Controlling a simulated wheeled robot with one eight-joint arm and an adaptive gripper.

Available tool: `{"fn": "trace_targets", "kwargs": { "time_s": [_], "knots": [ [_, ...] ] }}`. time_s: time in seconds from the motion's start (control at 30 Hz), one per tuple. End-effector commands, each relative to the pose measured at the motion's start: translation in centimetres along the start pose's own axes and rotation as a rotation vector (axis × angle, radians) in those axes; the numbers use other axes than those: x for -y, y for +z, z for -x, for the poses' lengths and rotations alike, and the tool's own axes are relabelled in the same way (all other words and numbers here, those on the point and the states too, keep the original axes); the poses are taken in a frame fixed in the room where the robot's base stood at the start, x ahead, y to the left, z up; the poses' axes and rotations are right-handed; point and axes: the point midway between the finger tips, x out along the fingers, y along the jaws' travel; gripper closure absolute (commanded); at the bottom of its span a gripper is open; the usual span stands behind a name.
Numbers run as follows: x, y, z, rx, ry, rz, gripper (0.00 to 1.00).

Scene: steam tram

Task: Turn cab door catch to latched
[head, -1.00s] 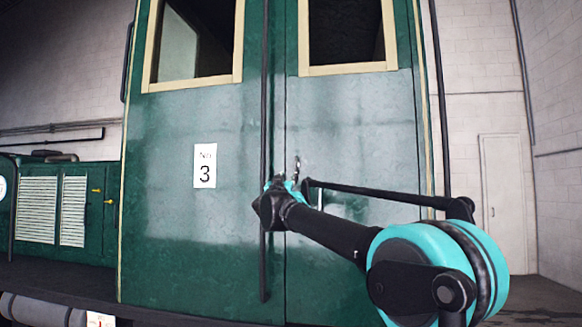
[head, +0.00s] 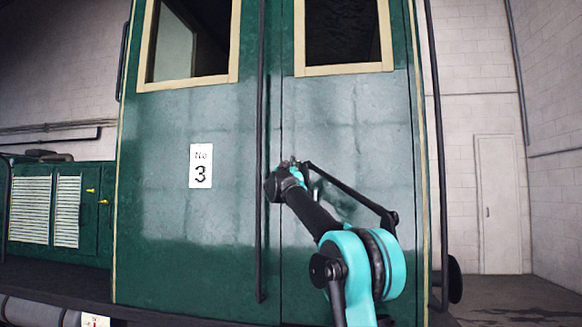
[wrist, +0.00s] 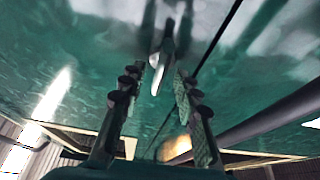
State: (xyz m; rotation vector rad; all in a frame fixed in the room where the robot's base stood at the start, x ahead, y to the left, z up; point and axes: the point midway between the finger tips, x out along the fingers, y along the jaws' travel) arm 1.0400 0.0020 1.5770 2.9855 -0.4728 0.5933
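The cab door catch (wrist: 162,66) is a small pale metal lever on the green door (head: 345,130), close to the dark door seam. In the wrist view it hangs between the tips of my gripper (wrist: 160,80). The two dark ridged fingers are apart, one on each side of it, with gaps showing; I see no clear contact. In the head view my gripper (head: 291,164) is up against the door at the seam, and my wrist hides most of the catch there.
A dark vertical handrail (head: 261,130) runs just left of the seam. In the wrist view a dark bar (wrist: 275,112) crosses at the right. A white number 3 plate (head: 201,166) is on the left panel. The door surface right of my arm is clear.

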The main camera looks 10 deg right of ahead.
Motion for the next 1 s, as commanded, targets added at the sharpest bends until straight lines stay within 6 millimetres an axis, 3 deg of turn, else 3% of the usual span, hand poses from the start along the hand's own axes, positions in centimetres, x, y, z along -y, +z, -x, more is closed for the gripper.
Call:
{"fn": "trace_targets", "kwargs": {
  "time_s": [0.33,0.6,1.0],
  "knots": [
    [0.00,0.01,-0.25,0.000,0.000,-0.001,0.69],
    [0.00,0.00,-0.23,0.000,0.000,-0.001,1.00],
    [0.01,0.01,-0.22,0.000,0.001,-0.002,1.00]
  ]
}}
